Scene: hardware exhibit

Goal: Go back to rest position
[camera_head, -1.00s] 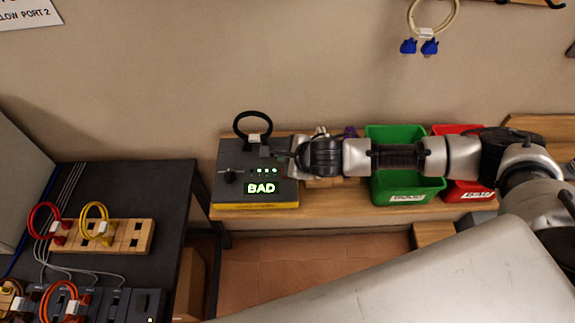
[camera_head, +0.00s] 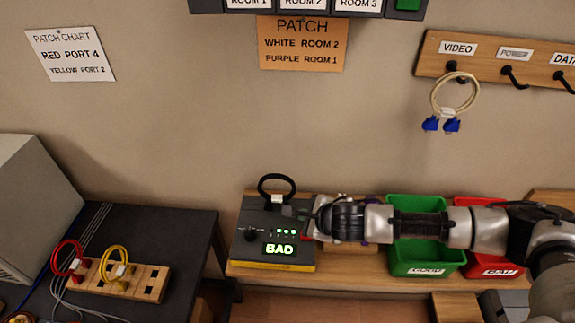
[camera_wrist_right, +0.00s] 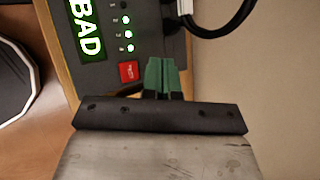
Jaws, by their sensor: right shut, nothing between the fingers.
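My right gripper (camera_head: 291,211) reaches in from the right along the shelf, its fingertips over the dark tester box (camera_head: 244,252). In the right wrist view its green fingers (camera_wrist_right: 163,75) are pressed together and empty, beside the red button (camera_wrist_right: 129,71) on the tester face. I cannot tell whether they touch the face. The tester display (camera_head: 279,249) reads BAD, with small green lights lit above it. A black cable loop (camera_head: 262,186) stands plugged in at the top of the tester. My left gripper is not in view.
A green bin (camera_head: 427,262) and a red bin (camera_head: 492,268) stand under my right arm. A hook board (camera_head: 435,62) on the wall holds a cable with blue plugs (camera_head: 441,125). A wooden block (camera_head: 146,286) with red and yellow cables lies on the left table.

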